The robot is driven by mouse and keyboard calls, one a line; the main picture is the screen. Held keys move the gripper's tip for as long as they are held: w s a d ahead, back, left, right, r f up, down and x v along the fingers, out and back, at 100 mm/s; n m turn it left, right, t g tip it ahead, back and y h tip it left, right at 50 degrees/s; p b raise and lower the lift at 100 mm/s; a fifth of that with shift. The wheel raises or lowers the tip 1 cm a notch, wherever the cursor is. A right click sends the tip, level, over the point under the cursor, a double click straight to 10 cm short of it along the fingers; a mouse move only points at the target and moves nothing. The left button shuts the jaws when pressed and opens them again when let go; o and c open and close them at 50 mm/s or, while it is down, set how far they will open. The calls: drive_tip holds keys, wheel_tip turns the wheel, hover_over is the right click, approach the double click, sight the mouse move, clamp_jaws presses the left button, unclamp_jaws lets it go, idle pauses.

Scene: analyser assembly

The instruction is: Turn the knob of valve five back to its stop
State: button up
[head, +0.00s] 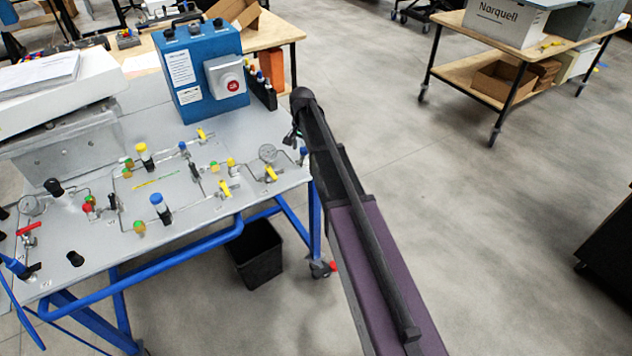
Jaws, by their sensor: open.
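A grey panel (95,228) carries valves, knobs and thin pipes. Its number labels are too small to read, so I cannot tell which knob is valve five. Candidates are a yellow-topped black knob (145,156), a blue-topped black knob (160,208), black knobs at the left and several small yellow handles, one of them (271,173) below the round gauge (267,153). My gripper (291,137) shows small and dark at the panel's right side, behind the gauge, partly hidden by my arm. It is open, apart from the knobs, and nothing shows in it.
A blue box (203,75) with a red button stands at the panel's back. A white case with papers (45,75) is at the back left. A black bin (257,255) stands under the blue frame.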

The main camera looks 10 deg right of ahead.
sight(304, 148)
drive_tip(key=shift+n, duration=1.9)
drive_tip(key=n, duration=0.3)
drive_tip(key=shift+n, duration=0.4)
drive_tip(key=n, duration=0.3)
drive_tip(key=shift+d+n, duration=0.1)
drive_tip(key=shift+n, duration=0.3)
drive_tip(key=n, duration=0.4)
drive_tip(key=shift+n, duration=0.3)
drive_tip(key=shift+r, duration=0.25)
wheel_tip(304, 148, up, 14)
drive_tip(key=f+p, duration=0.1)
drive_tip(key=p, duration=1.3)
drive_tip(key=s+f+m+b, duration=0.2)
drive_tip(key=s+f+b, duration=0.2)
drive_tip(key=s, duration=0.6)
drive_tip(key=s+f+m+b, duration=0.3)
drive_tip(key=s+f+b, duration=0.2)
drive_tip(key=s, duration=0.5)
drive_tip(key=s+f+m+b, duration=0.3)
drive_tip(key=s+f+b, duration=0.1)
drive_tip(key=s, duration=0.6)
drive_tip(key=shift+s+a+f+b, duration=0.2)
drive_tip(key=shift+s+b, duration=0.2)
drive_tip(key=shift+b, duration=0.05)
